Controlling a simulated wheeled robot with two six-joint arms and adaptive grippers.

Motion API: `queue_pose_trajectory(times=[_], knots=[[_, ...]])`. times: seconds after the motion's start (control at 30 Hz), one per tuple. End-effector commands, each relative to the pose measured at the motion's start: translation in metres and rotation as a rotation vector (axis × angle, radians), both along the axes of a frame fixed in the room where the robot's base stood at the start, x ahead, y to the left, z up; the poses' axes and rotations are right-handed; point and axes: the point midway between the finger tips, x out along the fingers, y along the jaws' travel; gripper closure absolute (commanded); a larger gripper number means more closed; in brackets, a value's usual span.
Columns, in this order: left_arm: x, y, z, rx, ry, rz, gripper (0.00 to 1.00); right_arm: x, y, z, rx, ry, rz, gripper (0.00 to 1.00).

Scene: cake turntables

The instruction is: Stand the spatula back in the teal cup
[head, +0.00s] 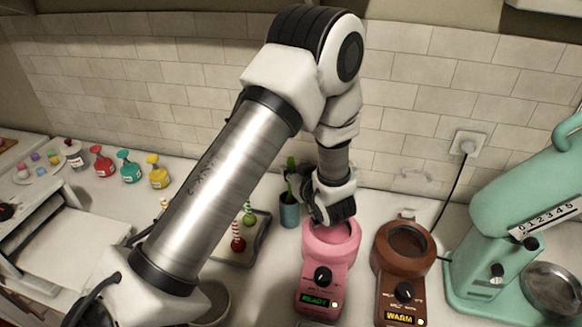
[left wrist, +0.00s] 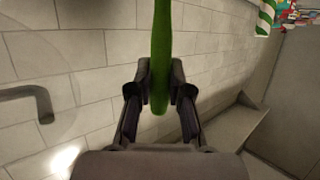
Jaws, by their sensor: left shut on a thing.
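In the left wrist view the spatula's green handle (left wrist: 161,60) lies between the two fingers (left wrist: 159,88) and runs out of the top of the picture. Something dark shows at the cup's mouth; I cannot tell whether the spatula's lower end is inside the cup. My right gripper is not in view.
A teal mixer (head: 510,210) stands at the far right. The tiled wall (head: 420,120) is close behind.

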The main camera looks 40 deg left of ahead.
Motion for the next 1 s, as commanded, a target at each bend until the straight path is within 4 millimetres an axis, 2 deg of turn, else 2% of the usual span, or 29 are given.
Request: queue_pose_trajectory(times=[0.03, 0.13, 0.43, 0.47, 0.5, 0.53, 0.87, 1.0], knots=[[0.000, 0.000, -0.007, 0.000, 0.000, 0.000, 1.00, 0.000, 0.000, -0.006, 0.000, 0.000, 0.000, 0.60], [0.000, 0.000, -0.012, 0.001, -0.001, 0.000, 1.00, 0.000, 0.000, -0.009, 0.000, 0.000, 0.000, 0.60], [0.000, 0.000, -0.013, 0.001, -0.001, 0.000, 1.00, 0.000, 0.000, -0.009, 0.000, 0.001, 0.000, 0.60], [0.000, 0.000, -0.013, 0.001, -0.001, 0.000, 0.75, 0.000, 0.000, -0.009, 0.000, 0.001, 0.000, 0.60], [0.000, 0.000, -0.013, 0.001, -0.001, 0.000, 0.60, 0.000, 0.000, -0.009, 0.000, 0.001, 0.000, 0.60], [0.000, 0.000, -0.013, 0.001, -0.001, 0.000, 0.52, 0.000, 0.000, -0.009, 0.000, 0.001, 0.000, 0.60], [-0.001, -0.003, -0.012, 0.001, -0.001, -0.002, 0.52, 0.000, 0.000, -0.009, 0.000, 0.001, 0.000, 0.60], [-0.007, -0.020, -0.005, 0.003, 0.000, -0.006, 0.52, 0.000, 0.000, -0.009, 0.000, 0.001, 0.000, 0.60]])
